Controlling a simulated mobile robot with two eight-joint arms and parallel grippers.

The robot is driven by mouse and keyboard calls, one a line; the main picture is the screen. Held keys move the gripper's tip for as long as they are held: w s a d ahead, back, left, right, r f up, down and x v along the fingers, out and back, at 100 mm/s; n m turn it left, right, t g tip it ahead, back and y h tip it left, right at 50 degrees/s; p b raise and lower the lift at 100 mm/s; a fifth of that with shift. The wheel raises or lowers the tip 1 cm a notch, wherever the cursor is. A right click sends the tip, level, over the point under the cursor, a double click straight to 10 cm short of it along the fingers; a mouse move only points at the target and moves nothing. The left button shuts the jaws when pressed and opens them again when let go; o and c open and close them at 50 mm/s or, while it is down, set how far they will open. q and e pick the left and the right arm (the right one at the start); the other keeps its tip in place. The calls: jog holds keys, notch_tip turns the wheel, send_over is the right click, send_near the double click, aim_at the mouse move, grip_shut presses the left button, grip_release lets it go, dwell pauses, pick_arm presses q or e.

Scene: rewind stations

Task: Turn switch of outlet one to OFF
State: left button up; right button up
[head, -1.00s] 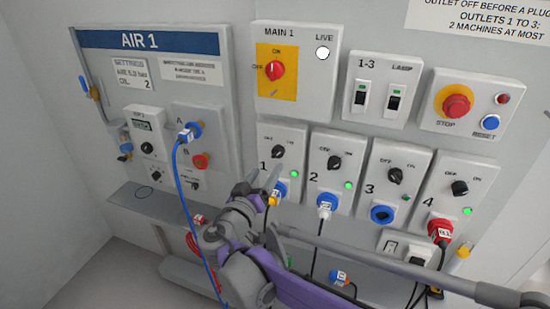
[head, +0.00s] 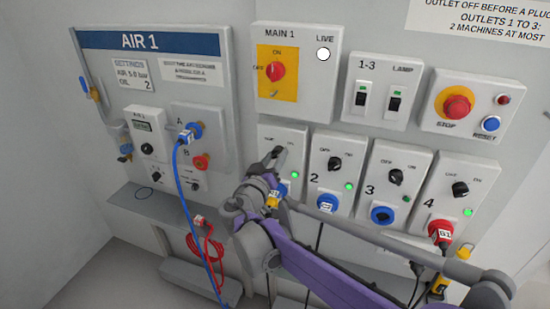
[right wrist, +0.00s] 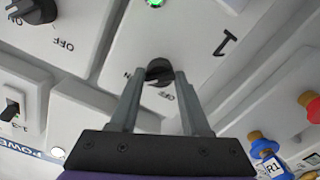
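The outlet one panel (head: 292,137) is on the wall, at the lower middle of the head view. Its green lamp is lit (right wrist: 155,2). The dark round switch of outlet one (right wrist: 159,71) shows in the right wrist view, with ON and OFF printed beside it; its exact setting is hard to read. My right gripper (head: 275,158) is at this switch and covers it in the head view. In the right wrist view its two fingers (right wrist: 161,78) stand apart, one on each side of the switch, with narrow gaps. My left gripper is out of view.
Outlet switches two (head: 334,163), three (head: 396,176) and four (head: 460,189) stand close to the right. The MAIN 1 switch (head: 275,71) is above. A blue hose (head: 180,215) hangs left of my right arm, and plugs and cables lie below.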

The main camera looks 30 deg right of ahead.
grip_shut()
jog(key=shift+n, duration=0.5)
jog(key=n+p, duration=0.1)
jog(key=n, duration=0.2)
jog(key=n+p, duration=0.1)
jog(key=n, duration=1.2)
jog(key=shift+f+n, duration=0.1)
jog(key=shift+n, duration=0.3)
